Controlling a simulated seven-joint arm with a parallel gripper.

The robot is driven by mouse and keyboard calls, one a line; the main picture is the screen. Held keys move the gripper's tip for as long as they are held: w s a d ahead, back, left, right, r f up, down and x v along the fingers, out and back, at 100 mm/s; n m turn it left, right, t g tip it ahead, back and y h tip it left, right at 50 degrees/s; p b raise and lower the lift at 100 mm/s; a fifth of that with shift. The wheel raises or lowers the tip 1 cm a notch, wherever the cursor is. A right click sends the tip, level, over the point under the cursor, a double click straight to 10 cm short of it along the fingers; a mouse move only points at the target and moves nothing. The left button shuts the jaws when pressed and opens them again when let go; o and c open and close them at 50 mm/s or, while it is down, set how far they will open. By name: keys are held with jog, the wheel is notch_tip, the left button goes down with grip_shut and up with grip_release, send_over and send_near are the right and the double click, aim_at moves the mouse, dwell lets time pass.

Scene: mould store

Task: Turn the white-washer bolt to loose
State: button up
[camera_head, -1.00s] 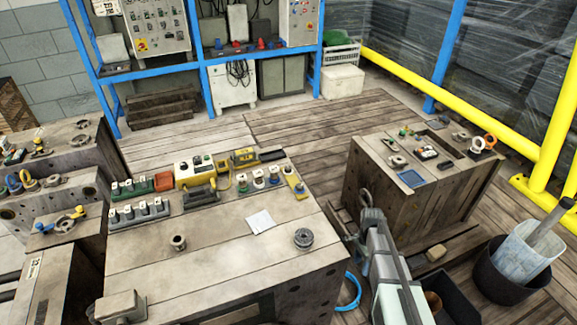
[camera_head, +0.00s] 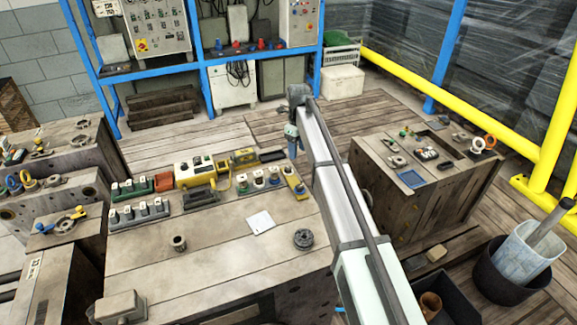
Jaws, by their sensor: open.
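My gripper (camera_head: 292,155) hangs from the end of my raised arm, above the far right corner of the middle block (camera_head: 208,247). It is open, with nothing seen between its fingers, and small in the picture. I cannot clearly make out a bolt with a white washer. A pale ring (camera_head: 477,144) stands beside an orange ring (camera_head: 490,141) on the right block (camera_head: 400,200), but I cannot tell whether it belongs to a bolt. Several small switch-like pieces with pale tops (camera_head: 258,178) stand on the middle block, left of my gripper.
A yellow box (camera_head: 188,174) and a yellow plate (camera_head: 293,182) lie along the middle block's far edge. A white card (camera_head: 260,222) and a dark round fitting (camera_head: 303,239) lie nearer. Blue shelving (camera_head: 205,62) stands behind. The block's front middle is mostly bare.

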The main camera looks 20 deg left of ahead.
notch_tip(320, 180, up, 4)
jog(key=m, duration=0.1)
send_over(289, 168)
notch_tip(289, 168, down, 13)
jog(key=shift+a+f, duration=0.1)
jog(key=shift+f, duration=0.1)
dwell(0.4)
grip_shut()
dwell(0.4)
